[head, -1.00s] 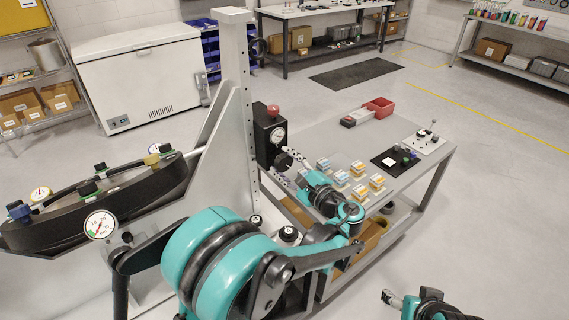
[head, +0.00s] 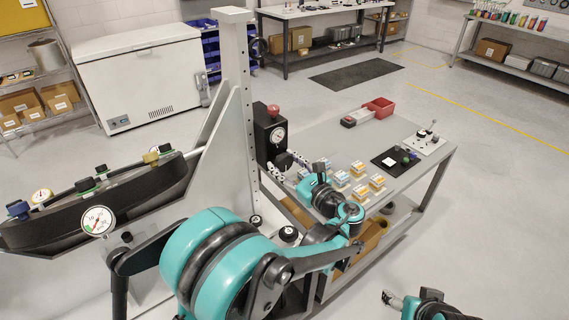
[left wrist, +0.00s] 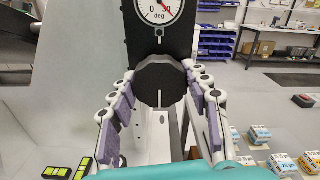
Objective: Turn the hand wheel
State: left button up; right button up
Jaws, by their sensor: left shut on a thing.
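The hand wheel is a black ridged knob on the front of a black box (head: 264,131), below a white dial. In the left wrist view the hand wheel (left wrist: 160,75) is centred, with a white line on its lower part pointing down. My left gripper (left wrist: 160,84) has one finger on each side of the wheel and is shut on it. In the head view my left gripper (head: 287,163) partly hides the wheel. The dial (left wrist: 160,8) has a red needle and is cut off at the top. My right gripper (head: 391,299) is at the lower right, away from the wheel; its jaw opening is unclear.
The box is mounted by a tall grey post (head: 239,110) with a slanted plate. Floor right of the table is clear.

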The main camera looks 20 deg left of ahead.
dwell(0.5)
pick_arm(q)
jog(key=o, duration=1.2)
jog(key=shift+c, duration=0.2)
jog(key=v, duration=1.2)
jog(key=shift+a, duration=0.1)
